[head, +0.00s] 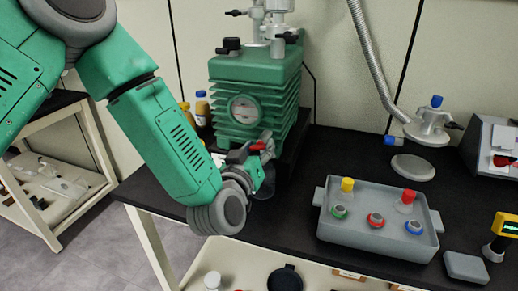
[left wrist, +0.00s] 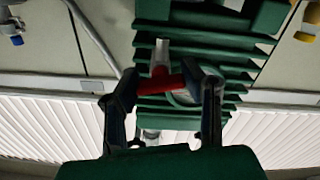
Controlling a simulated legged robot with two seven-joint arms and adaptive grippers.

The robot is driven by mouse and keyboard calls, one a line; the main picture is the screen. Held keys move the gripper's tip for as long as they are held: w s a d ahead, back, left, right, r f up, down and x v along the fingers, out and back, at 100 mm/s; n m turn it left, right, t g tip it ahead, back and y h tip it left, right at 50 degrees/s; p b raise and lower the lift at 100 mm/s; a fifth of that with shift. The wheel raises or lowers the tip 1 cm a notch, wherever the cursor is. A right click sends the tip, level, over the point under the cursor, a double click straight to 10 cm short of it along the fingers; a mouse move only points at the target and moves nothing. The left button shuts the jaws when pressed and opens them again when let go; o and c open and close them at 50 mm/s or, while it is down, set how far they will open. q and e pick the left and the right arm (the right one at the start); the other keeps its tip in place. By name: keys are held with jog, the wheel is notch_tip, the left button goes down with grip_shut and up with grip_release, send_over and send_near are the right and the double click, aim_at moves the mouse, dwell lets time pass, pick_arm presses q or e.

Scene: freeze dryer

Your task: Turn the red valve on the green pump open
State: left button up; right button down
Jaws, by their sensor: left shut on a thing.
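The green pump (head: 258,72) with ribbed sides and a round gauge (head: 244,109) stands on the black bench. Its red valve (head: 259,146) is a small handle low on the front, partly hidden by my left gripper in the head view. My left gripper (head: 248,157) reaches in from the left and is at the valve. In the left wrist view the red valve (left wrist: 167,84) lies crosswise between the two dark fingers (left wrist: 160,92), which are shut on it. Its pale stem (left wrist: 162,52) shows beside it. My right gripper is in neither view.
A grey tray (head: 375,245) with several coloured-capped flasks sits right of the pump. Bottles (head: 202,107) stand left behind the pump. A flexible metal hose (head: 376,65) hangs at the right. The black bench top (head: 335,155) is clear between pump and tray.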

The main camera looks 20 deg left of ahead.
pick_arm(q)
jog(key=n, duration=0.3)
jog(key=shift+f+n+b, duration=0.15)
jog(key=shift+n+b, duration=0.15)
jog(key=shift+n, duration=0.1)
jog(key=n, duration=0.3)
jog(key=shift+n+b, duration=0.3)
jog(key=shift+b, duration=0.1)
jog(key=n+b, duration=0.1)
jog(key=n, duration=0.2)
jog(key=shift+n, duration=0.3)
jog(key=shift+n+b, duration=0.55)
jog(key=shift+n, duration=1.15)
jog(key=shift+s, duration=0.1)
jog(key=shift+f, duration=0.1)
jog(key=o, duration=1.2)
jog(key=shift+a, duration=0.1)
